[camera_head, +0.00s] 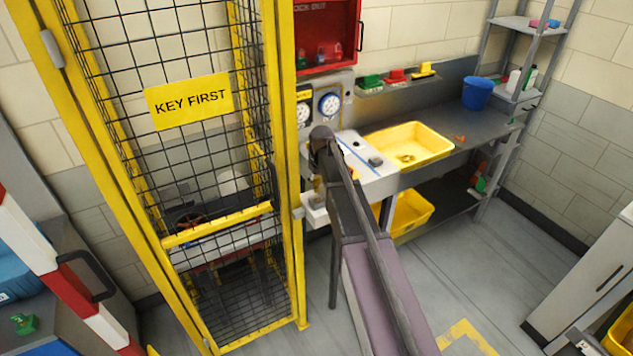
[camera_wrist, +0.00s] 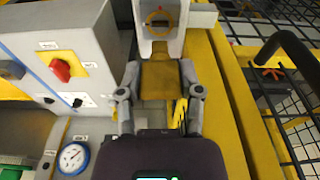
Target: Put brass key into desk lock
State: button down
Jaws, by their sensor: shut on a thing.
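My gripper (camera_wrist: 160,75) shows in the wrist view with its two grey fingers on either side of a brass-coloured block. It is shut on this block, which I take to be the brass key (camera_wrist: 160,82). Just beyond the block is a pale grey housing with a yellow ring around a slot, apparently the desk lock (camera_wrist: 158,20). The block's far end lies at the housing's lower edge; I cannot tell whether it touches or enters it. In the head view a white box (camera_head: 314,211) beside the yellow post is probably this housing; my gripper is mostly hidden there.
A yellow mesh gate (camera_head: 190,102) with a "KEY FIRST" sign stands close on one side. A control desk (camera_wrist: 60,50) with a red knob and a round gauge (camera_wrist: 75,157) lies on the other. A yellow basin (camera_head: 410,143) sits on the bench to the right.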

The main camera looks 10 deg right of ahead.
jog(key=shift+r+p, duration=0.8)
jog(key=shift+r, duration=0.25)
jog(key=shift+f, duration=0.15)
